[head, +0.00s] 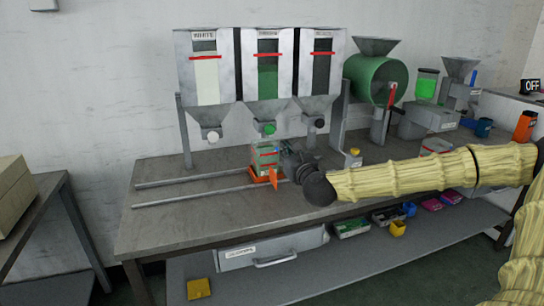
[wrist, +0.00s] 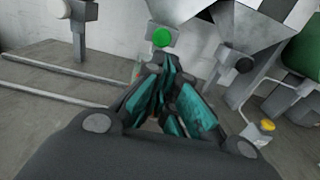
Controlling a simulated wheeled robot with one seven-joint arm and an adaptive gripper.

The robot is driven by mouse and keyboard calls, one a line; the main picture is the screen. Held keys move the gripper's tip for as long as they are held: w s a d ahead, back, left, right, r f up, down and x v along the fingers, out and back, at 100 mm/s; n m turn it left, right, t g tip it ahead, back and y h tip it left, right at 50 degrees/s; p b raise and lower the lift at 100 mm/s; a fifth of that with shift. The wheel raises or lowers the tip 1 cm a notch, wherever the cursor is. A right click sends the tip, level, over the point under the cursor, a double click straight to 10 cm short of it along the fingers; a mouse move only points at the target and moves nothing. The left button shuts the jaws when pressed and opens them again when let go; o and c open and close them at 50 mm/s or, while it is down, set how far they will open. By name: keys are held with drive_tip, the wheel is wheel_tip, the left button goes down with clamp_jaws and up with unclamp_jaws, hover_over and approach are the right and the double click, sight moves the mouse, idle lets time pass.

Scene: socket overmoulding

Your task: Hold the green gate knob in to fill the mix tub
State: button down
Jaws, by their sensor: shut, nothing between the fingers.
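The green gate knob (head: 269,128) sits on the chute below the middle hopper (head: 266,75), whose window shows green. It also shows in the wrist view (wrist: 161,37), just beyond my fingertips. My gripper (head: 291,160) is shut and empty, at the right of the mix tub and lower than the knob in the head view. In the wrist view my gripper (wrist: 160,75) has its fingers together, pointing toward the knob; I cannot tell whether they touch it. The mix tub (head: 264,158), clear with green inside, stands on an orange base (head: 262,178) under the middle hopper.
A white knob (head: 213,136) and a black knob (head: 319,123) flank the green one. Two rails (head: 200,191) run along the bench (head: 160,230). A green drum (head: 376,80) stands at the right. The bench front left is clear.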

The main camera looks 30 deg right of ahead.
sight(274, 130)
drive_tip(key=n+p, duration=0.3)
drive_tip(key=n, duration=0.3)
drive_tip(key=s+r+n+p, duration=0.1)
drive_tip(key=n+p, duration=0.3)
drive_tip(key=n, duration=0.2)
drive_tip(key=s+d+n+p, duration=0.1)
drive_tip(key=n+p, duration=0.2)
drive_tip(key=n, duration=0.3)
drive_tip(key=shift+s+r, duration=0.1)
drive_tip(key=shift+r, duration=0.15)
drive_tip(key=shift+p+x, duration=1.3)
drive_tip(key=shift+x, duration=5.75)
drive_tip(key=shift+f, duration=0.15)
